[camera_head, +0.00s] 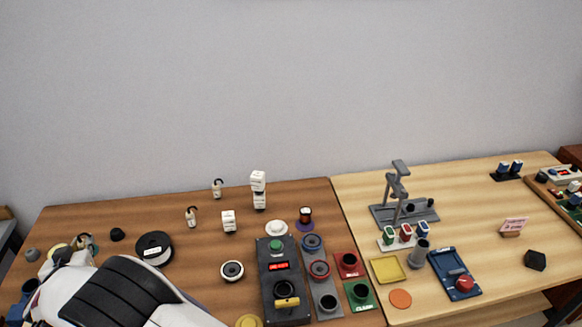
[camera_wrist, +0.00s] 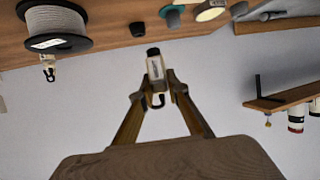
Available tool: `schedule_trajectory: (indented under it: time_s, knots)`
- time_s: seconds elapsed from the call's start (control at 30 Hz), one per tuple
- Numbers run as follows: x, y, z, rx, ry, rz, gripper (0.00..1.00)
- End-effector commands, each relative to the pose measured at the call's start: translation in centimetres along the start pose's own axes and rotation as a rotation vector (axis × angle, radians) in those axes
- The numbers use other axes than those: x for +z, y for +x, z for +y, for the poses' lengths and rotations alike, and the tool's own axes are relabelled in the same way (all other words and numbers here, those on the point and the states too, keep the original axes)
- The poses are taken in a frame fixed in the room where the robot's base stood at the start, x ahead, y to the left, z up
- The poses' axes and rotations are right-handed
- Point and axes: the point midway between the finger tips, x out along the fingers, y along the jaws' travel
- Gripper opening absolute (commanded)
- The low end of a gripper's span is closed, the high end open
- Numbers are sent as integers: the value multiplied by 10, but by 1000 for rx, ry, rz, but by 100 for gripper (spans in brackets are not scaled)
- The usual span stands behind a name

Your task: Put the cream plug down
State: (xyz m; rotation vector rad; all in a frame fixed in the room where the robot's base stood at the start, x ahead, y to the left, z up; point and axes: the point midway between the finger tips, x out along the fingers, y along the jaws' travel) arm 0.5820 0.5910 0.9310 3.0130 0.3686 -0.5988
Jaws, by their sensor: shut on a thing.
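My gripper (camera_wrist: 158,84) is shut on the cream plug (camera_wrist: 155,66) in the wrist view. The plug has a dark cap at one end and a dark hooked cord at the other. It is held between the fingertips, and the wall shows around its lower part. In the head view my arm covers the lower left, and I cannot make out the held plug clearly there. Two similar cream pieces with dark hooked cords, one nearer (camera_head: 192,217) and one farther (camera_head: 217,188), stand on the brown table (camera_head: 120,212).
A black-flanged spool (camera_head: 155,249) and a small black knob (camera_head: 117,234) are near my arm. White blocks (camera_head: 228,221), a black control box (camera_head: 280,281) and coloured holders (camera_head: 348,264) stand to the right.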

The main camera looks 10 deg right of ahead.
Motion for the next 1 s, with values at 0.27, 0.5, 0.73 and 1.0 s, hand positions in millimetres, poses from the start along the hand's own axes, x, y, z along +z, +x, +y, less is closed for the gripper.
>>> schedule_trajectory:
  time_s: [0.27, 0.5, 0.73, 1.0]
  knots:
    - [16, -8, 1, -57, -25, -1, 1]
    - [12, -9, 33, -96, -42, 0, 1]
    - [4, -7, 80, -111, -47, 0, 1]
    - [-6, -10, 148, -113, -48, -1, 1]
